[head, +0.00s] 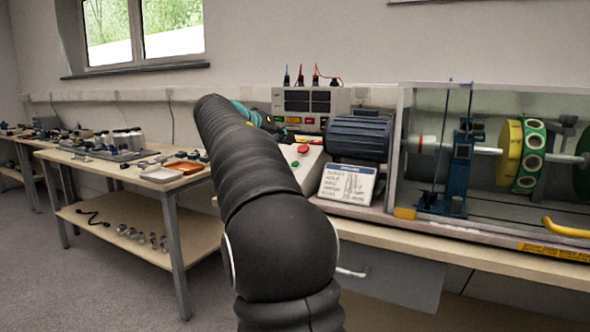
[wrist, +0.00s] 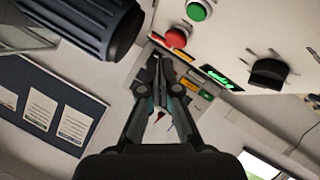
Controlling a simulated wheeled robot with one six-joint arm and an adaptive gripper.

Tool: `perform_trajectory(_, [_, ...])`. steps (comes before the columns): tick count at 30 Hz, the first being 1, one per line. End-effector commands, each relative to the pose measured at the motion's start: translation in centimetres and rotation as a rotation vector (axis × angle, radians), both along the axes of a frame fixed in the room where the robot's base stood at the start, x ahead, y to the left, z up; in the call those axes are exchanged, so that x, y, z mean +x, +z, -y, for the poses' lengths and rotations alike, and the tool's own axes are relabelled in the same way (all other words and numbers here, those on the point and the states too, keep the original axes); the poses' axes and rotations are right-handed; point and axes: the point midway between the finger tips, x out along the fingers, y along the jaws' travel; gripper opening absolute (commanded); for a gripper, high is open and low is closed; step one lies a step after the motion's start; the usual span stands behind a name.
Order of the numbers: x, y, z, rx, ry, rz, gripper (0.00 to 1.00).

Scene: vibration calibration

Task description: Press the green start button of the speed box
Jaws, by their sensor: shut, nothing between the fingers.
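The speed box (wrist: 232,40) is a pale box at the upper right of the wrist view. Its green start button (wrist: 198,10) is at the top edge of that view, with the red button (wrist: 179,37) below it. A black knob (wrist: 268,72) and a lit green display (wrist: 216,77) are on the same box. My gripper (wrist: 157,64) is shut and empty, its tips apart from the green button in the picture.
A dark ribbed motor (head: 358,138) stands right of the speed box, with a sign (head: 348,184) in front. A rotor rig in a frame (head: 398,150) is further right. A grey instrument (head: 312,104) with cables stands behind. A side table (head: 100,172) is at left.

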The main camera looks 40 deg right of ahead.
Motion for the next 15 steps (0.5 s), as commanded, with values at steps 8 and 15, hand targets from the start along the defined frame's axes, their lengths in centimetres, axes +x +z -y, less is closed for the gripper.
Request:
perform_trajectory(8, [0.6,-3.6,1.4,0.001,0.000,-0.001,0.00])
perform_trajectory(15, [0.8,-4.4,1.9,0.000,-0.001,0.000,0.00])
